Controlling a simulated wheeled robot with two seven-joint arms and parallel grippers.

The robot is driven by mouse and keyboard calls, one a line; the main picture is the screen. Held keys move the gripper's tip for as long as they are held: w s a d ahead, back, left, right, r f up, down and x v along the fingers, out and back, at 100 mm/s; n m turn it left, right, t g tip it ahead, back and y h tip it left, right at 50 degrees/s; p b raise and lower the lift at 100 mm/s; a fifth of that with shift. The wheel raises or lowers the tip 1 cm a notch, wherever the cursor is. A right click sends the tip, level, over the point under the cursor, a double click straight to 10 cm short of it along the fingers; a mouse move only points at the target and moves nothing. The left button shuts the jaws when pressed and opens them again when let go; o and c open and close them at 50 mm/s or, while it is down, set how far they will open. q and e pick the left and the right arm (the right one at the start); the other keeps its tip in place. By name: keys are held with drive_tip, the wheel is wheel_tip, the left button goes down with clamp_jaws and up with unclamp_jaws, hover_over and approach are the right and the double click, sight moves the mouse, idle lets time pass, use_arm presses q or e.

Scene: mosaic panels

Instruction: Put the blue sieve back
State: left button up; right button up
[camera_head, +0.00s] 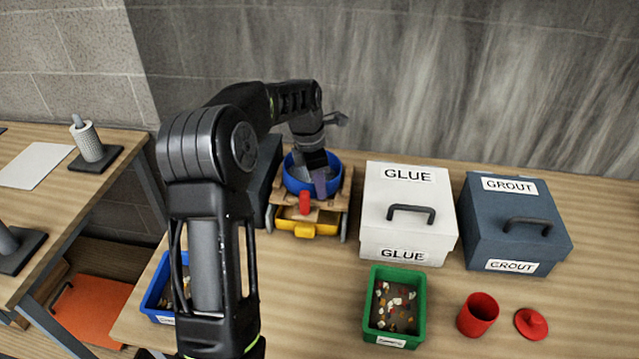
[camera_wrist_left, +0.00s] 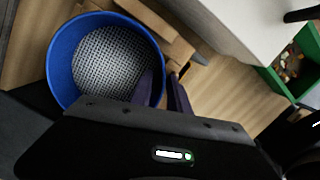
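The blue sieve (camera_head: 298,184) is a round blue ring with a grey mesh floor. In the head view it is at the wooden stand (camera_head: 327,222) with the yellow drawer; my arm partly hides it, and I cannot tell whether it rests there or is slightly raised. In the left wrist view the sieve (camera_wrist_left: 62,62) fills the upper left. My left gripper (camera_head: 322,180) points down at its near right side. Its dark fingers (camera_wrist_left: 166,82) are close together on either side of the rim, and look shut on it. My right gripper is not in view.
A white GLUE box (camera_head: 380,228) and a grey-blue GROUT box (camera_head: 490,235) stand right of the stand. In front are a green bin (camera_head: 373,325) of chips, a red cup (camera_head: 477,316) and a red lid (camera_head: 531,324). A blue bin (camera_head: 155,297) is partly behind my arm.

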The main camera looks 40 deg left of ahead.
use_arm(q)
drive_tip(key=shift+o, duration=0.2)
drive_tip(key=r, duration=0.2)
drive_tip(key=r+b, duration=0.1)
drive_tip(key=r, duration=0.1)
drive_tip(key=r+b, duration=0.1)
drive_tip(key=r, duration=0.1)
drive_tip(key=shift+s+a+r, duration=0.2)
drive_tip(key=shift+s+a, duration=0.05)
drive_tip(key=shift+s+r, duration=0.15)
drive_tip(key=shift+r, duration=0.45)
